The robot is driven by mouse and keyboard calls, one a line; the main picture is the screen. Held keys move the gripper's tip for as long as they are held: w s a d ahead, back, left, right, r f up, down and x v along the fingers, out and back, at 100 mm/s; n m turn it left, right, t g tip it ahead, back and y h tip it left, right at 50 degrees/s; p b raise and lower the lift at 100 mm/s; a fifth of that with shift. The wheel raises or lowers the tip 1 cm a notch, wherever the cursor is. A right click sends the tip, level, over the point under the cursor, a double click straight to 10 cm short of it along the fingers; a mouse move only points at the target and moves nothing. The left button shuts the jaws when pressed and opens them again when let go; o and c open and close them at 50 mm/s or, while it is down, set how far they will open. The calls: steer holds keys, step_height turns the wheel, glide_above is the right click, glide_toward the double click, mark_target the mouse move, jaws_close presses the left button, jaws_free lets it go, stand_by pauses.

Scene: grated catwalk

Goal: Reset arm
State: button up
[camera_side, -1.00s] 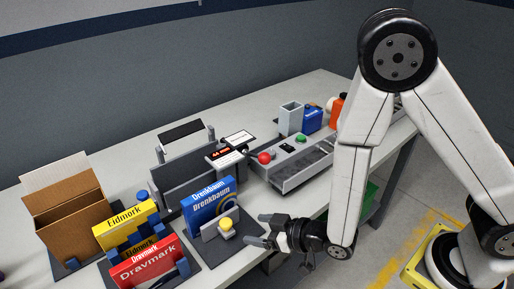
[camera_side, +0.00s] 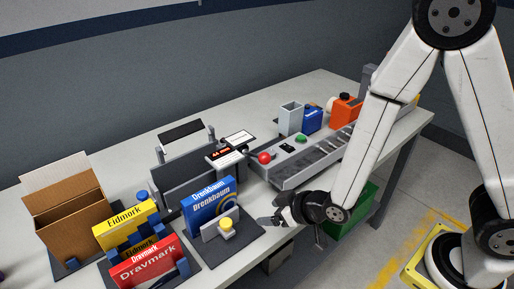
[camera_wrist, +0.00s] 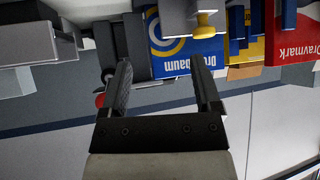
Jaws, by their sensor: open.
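My gripper (camera_side: 272,219) is at the front edge of the table, just right of the pad with the yellow knob. In the wrist view its two fingers (camera_wrist: 163,88) are spread apart with nothing between them. The blue Drenkbaum box (camera_side: 209,207) stands upright behind the yellow knob (camera_side: 226,224). The blue box also shows beyond the fingers in the wrist view (camera_wrist: 184,58), upside down. The far side of the gripper is hidden in the side view.
Yellow (camera_side: 122,226) and red (camera_side: 143,265) boxes stand in holders at front left, near an open cardboard box (camera_side: 68,215). A grey conveyor unit (camera_side: 310,160) with a red knob (camera_side: 265,157) is behind my gripper. A green bin (camera_side: 352,212) is below the table edge.

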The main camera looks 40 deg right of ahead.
steer(key=s+d+r+m+g+h, duration=0.1)
steer(key=s+d+r+g, duration=0.2)
steer(key=d, duration=0.4)
steer(key=s+d+r+m+g+h, duration=0.2)
steer(key=s+d+r+g, duration=0.1)
steer(key=d, duration=0.3)
steer(key=shift+s+d+g, duration=0.35)
steer(key=shift+s+g, duration=0.25)
steer(key=shift+g, duration=0.1)
